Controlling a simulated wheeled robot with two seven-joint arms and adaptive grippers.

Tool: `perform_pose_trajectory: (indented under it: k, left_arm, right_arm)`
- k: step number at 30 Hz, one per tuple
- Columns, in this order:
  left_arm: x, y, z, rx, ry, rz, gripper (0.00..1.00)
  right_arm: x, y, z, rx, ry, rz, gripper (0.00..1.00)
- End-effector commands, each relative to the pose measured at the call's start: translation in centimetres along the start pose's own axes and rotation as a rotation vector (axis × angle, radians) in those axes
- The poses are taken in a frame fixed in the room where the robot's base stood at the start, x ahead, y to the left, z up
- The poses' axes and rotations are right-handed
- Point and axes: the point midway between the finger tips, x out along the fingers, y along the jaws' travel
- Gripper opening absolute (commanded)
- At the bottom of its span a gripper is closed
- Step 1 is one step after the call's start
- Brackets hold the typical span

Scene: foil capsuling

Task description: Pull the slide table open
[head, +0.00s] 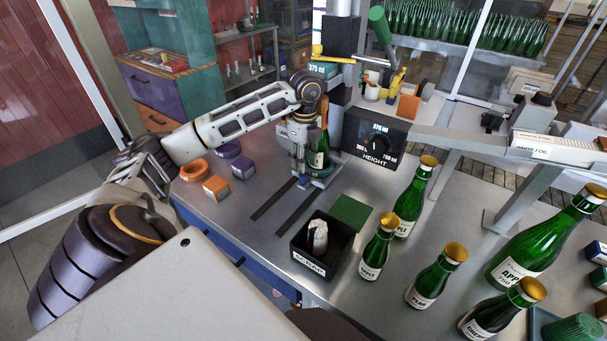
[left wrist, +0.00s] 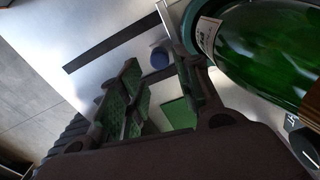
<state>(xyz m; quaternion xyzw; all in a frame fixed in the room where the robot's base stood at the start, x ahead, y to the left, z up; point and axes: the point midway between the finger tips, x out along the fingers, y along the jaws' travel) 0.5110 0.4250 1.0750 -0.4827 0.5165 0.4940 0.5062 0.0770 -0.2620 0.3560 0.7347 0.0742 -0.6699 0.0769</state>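The slide table (head: 322,181) is at the foot of the capsuling machine, at the end of two dark slots in the bench. A green bottle (head: 318,158) with a pale label stands on it; the bottle also fills the upper right of the left wrist view (left wrist: 265,50). My left gripper (head: 299,172) points down just left of the bottle. Its green-padded fingers (left wrist: 158,68) are apart. My right gripper is not in view.
A black scrap bin (head: 322,247) and a green pad (head: 350,211) sit in front of the machine. Several gold-topped bottles (head: 409,197) stand to the right. Orange and purple rings and blocks (head: 216,188) lie on the left. The bench around the slots (head: 274,200) is clear.

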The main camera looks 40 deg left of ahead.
Motion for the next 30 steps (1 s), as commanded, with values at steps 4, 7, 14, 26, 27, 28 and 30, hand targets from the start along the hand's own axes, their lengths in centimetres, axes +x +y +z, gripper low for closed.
perform_pose_trajectory:
  k: [4,7,14,26,27,28,30]
  left_arm:
    - [1.7,0.1,0.0,0.000,0.001,0.003,0.34]
    - [2.8,0.1,0.0,0.000,0.000,0.003,0.34]
    - [5.1,0.0,0.0,0.000,0.001,0.002,0.34]
    - [6.2,0.0,0.0,0.000,0.000,0.000,0.34]
    - [6.2,0.0,0.0,0.000,0.000,0.000,0.34]
    - [6.2,0.0,0.0,0.000,0.000,0.000,0.34]
    - [6.2,0.0,0.0,0.000,0.000,0.000,0.31]
  right_arm:
    - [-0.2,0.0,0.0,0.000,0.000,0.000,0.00]
    - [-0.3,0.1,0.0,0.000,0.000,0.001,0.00]
    - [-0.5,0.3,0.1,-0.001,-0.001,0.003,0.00]
    - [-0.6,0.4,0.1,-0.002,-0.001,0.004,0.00]
    - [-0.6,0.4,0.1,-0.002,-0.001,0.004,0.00]
    - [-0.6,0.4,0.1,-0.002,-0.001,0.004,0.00]
    - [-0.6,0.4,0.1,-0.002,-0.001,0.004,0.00]
